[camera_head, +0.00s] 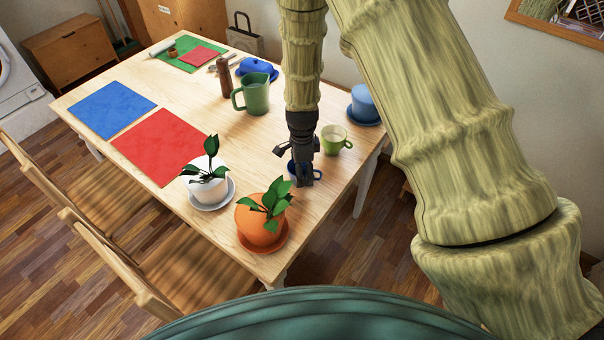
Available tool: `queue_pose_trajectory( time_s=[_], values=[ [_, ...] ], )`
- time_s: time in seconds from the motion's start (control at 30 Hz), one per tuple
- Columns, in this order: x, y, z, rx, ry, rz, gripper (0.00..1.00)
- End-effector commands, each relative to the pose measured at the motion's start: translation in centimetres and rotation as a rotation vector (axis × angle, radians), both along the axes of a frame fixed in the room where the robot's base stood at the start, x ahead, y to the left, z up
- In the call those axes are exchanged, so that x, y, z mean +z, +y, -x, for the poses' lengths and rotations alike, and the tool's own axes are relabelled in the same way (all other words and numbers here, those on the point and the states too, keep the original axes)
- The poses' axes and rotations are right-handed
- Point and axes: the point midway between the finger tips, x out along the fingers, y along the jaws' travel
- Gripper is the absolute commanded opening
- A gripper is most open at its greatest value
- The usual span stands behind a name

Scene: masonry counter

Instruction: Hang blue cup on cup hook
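My gripper (303,178) points straight down at the right part of the wooden table, low over the top. A small dark blue rounded thing, which looks like the blue cup (291,168), shows at the gripper's left side. The gripper hides much of it, and I cannot tell whether the fingers are around it or beside it. A green cup (333,139) stands upright just right of the gripper. I cannot make out a cup hook in this view.
An orange pot (258,226) and a white pot (205,190), both with plants, stand near the front edge. A blue pot (363,103) stands at the right edge. A green pitcher (256,95) and brown mill (224,78) stand behind. Red (166,145) and blue mats (112,109) lie flat.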

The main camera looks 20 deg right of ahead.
Motion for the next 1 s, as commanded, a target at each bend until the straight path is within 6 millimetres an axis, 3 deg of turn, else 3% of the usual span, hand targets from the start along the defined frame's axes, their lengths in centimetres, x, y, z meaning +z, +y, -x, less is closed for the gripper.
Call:
queue_pose_trajectory(
  time_s=[0.03,0.13,0.2,0.57,0.9,1.0],
  values=[
    [0.0,0.0,0.0,0.0,0.0,0.0,0.56],
    [0.0,0.0,0.0,0.0,0.0,0.0,0.38],
    [0.0,0.0,0.0,0.0,0.0,0.0,0.32],
    [0.5,0.0,0.0,0.0,-0.001,0.0,0.31],
    [3.4,0.0,-0.1,0.001,-0.003,0.0,0.31],
    [3.5,-0.1,1.9,-0.001,0.002,0.0,0.31]
  ],
)
